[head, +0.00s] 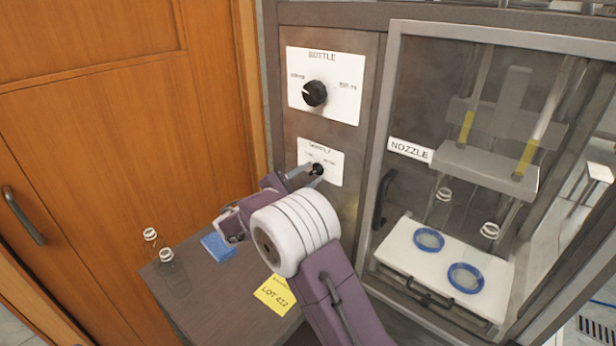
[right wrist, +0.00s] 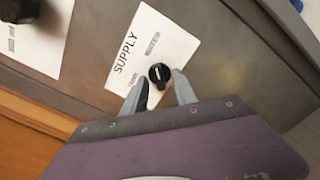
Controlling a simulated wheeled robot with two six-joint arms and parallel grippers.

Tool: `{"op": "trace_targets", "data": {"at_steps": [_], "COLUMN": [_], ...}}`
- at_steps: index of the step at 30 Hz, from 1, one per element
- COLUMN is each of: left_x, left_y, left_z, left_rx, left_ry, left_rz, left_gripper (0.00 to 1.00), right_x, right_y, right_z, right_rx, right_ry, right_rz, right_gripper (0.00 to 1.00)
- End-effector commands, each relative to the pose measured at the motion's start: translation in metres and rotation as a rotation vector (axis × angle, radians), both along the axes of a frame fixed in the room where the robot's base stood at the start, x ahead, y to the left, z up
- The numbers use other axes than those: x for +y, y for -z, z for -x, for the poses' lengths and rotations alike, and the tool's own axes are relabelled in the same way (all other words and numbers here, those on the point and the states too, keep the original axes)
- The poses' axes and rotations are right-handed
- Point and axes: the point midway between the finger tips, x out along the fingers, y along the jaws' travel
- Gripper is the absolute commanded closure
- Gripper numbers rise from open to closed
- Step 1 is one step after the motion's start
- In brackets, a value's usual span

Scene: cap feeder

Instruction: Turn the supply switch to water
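The supply switch is a small black knob (head: 317,169) on a white plate marked SUPPLY (head: 330,157), on the grey machine front. In the right wrist view the knob (right wrist: 159,75) has a white line running roughly up and down the picture. One small label is up and right of it, the other down and left; I cannot read either surely. My right gripper (head: 304,173) is at the knob. In the right wrist view its two fingers (right wrist: 161,92) are apart, tips by the knob's near edge; contact cannot be told. My left gripper is not in view.
A larger black knob (head: 315,93) on a BOTTLE plate is above. Right is a glazed cabinet with a NOZZLE label (head: 410,149) and blue rings (head: 466,277). Below, a grey table (head: 190,315) holds clear bottles (head: 167,262), a blue pad (head: 218,247) and a yellow note (head: 274,295).

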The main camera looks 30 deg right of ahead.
Motion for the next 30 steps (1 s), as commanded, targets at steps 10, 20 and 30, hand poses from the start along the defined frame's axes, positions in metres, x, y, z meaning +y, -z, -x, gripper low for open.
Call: {"op": "trace_targets", "data": {"at_steps": [10, 20, 30], "left_x": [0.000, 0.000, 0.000], "left_y": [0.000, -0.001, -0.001], "left_z": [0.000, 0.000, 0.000], "left_rx": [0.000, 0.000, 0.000], "left_ry": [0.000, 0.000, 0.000], "left_rz": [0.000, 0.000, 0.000], "left_gripper": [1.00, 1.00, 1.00], "right_x": [0.053, 0.084, 0.084], "right_y": [0.000, 0.000, 0.000], "right_z": [0.020, 0.035, 0.035], "right_rx": [0.000, 0.000, 0.000], "right_ry": [-0.006, 0.000, 0.000], "right_rz": [0.000, 0.000, 0.000], "right_gripper": [0.66, 0.66, 0.66]}}
